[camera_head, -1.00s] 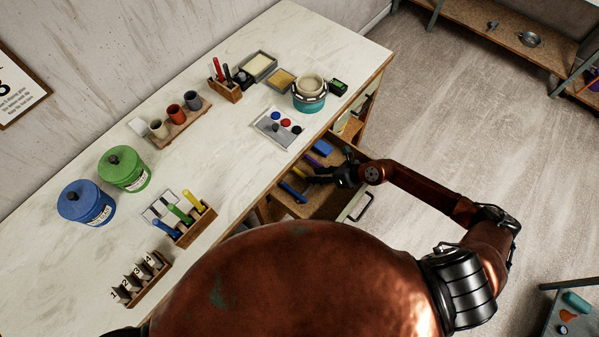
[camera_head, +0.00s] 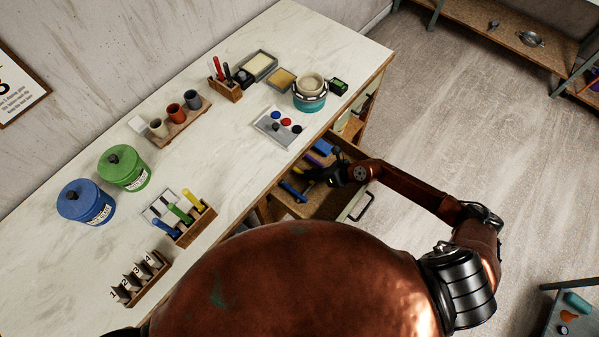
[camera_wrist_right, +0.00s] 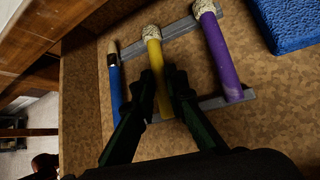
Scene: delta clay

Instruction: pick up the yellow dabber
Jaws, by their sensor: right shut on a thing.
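The yellow dabber (camera_wrist_right: 155,62) has a pale speckled tip and lies in an open drawer, between a blue dabber (camera_wrist_right: 116,82) and a purple dabber (camera_wrist_right: 217,55). My right gripper (camera_wrist_right: 162,78) is shut on the yellow dabber, one dark finger on each side of its shaft. In the head view my right gripper (camera_head: 315,174) reaches into the drawer (camera_head: 322,205) from the right. My left gripper is not in view.
A grey rack (camera_wrist_right: 182,27) lies under the dabbers. A blue block (camera_wrist_right: 287,24) is close to the purple one. Drawer walls surround the gripper. The worktop (camera_head: 230,135) above holds jars, cups and tool racks. Open floor (camera_head: 455,130) lies to the right.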

